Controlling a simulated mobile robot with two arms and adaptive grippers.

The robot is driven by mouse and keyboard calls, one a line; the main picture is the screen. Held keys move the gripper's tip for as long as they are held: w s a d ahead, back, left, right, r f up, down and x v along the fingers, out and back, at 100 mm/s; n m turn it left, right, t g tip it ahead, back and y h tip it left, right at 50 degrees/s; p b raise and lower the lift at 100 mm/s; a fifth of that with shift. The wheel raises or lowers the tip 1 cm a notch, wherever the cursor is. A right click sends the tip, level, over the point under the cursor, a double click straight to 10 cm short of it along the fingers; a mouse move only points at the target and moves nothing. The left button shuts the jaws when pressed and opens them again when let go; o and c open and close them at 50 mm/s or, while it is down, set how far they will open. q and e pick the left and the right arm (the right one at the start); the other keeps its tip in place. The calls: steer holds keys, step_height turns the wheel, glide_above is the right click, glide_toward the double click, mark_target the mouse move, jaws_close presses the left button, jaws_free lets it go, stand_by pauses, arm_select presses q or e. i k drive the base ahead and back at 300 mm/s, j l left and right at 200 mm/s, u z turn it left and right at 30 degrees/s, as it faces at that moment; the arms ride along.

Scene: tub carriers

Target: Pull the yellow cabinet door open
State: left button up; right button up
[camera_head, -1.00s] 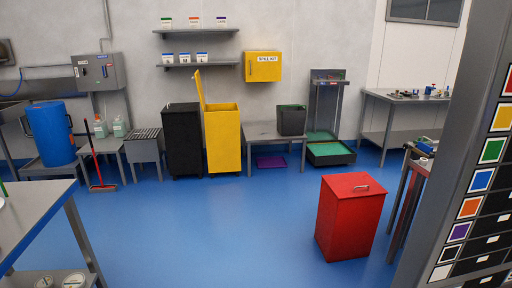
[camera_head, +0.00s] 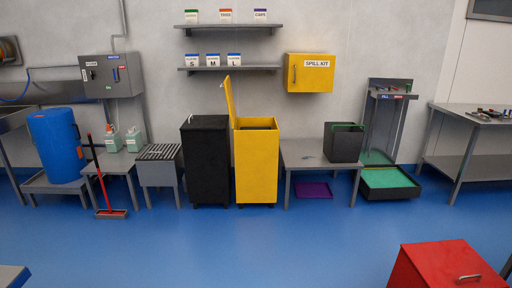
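The yellow cabinet (camera_head: 309,73) labelled "SPILL KIT" hangs on the grey back wall, right of the shelves. Its door looks shut, with a dark handle (camera_head: 294,74) near the door's left edge. Neither of my grippers shows in the head view, so I cannot see whether they are open or shut.
A grey bench (camera_head: 319,161) with a dark tub (camera_head: 343,143) stands below the cabinet. A yellow bin (camera_head: 257,164) with its lid up and a black bin (camera_head: 206,161) stand to the left. A red bin (camera_head: 446,265) is at front right. The blue floor (camera_head: 262,245) between is clear.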

mark_target(307, 73)
steer(key=i, duration=2.6)
